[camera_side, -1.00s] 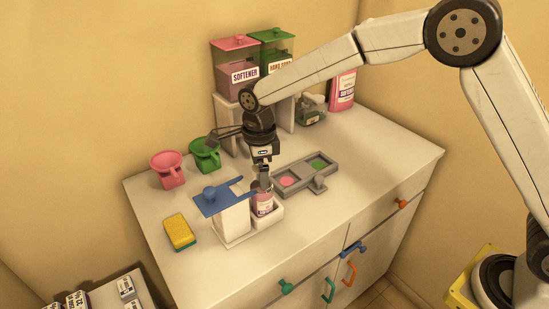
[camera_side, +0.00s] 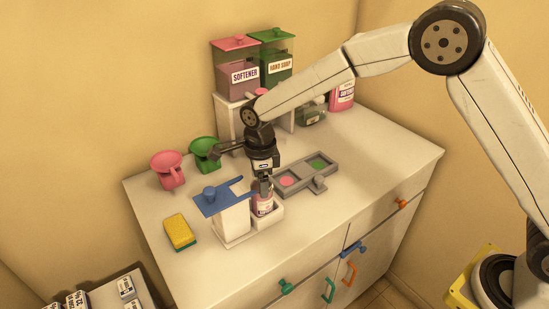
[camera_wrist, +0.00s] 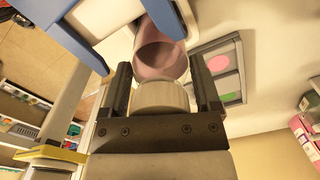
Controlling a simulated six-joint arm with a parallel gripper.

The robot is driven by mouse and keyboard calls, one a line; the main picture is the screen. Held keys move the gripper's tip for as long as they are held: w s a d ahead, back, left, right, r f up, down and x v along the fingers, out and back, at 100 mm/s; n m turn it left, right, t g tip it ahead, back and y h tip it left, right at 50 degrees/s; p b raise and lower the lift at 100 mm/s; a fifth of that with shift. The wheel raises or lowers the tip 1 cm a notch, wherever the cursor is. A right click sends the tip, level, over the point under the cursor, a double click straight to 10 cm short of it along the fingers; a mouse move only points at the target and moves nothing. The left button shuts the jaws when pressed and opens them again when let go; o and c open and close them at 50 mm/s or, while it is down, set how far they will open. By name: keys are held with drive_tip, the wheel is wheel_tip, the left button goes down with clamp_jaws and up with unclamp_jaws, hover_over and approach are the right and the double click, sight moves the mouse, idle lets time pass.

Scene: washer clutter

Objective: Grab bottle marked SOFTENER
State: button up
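A small pink bottle (camera_side: 263,206) stands in a white holder (camera_side: 232,224) on the counter; its label is too small to read. It also shows in the wrist view as a translucent pink body (camera_wrist: 160,55) with a pale cap (camera_wrist: 160,97). My gripper (camera_side: 263,187) points down over the bottle's top. In the wrist view my gripper (camera_wrist: 163,90) is open, with one finger on each side of the cap and narrow gaps visible. A pink-lidded container (camera_side: 240,77) marked SOFTENER stands on a white stand at the back.
A blue lever (camera_side: 215,198) sits beside the bottle, close to my gripper. A grey two-well tray (camera_side: 305,176) lies to the right. Pink (camera_side: 168,172) and green (camera_side: 205,155) cups and a yellow sponge (camera_side: 179,231) are left. A larger pink bottle (camera_side: 342,96) stands at the back.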

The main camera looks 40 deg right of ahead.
clamp_jaws()
drive_tip(key=shift+r, duration=0.2)
drive_tip(key=shift+r, duration=0.5)
wheel_tip(320, 180, up, 2)
drive_tip(key=shift+r, duration=0.1)
drive_tip(key=s+d+r, duration=0.3)
drive_tip(key=s+r, duration=0.6)
drive_tip(key=s, duration=0.4)
drive_tip(key=shift+s+d+r, duration=0.25)
drive_tip(key=shift+d, duration=0.1)
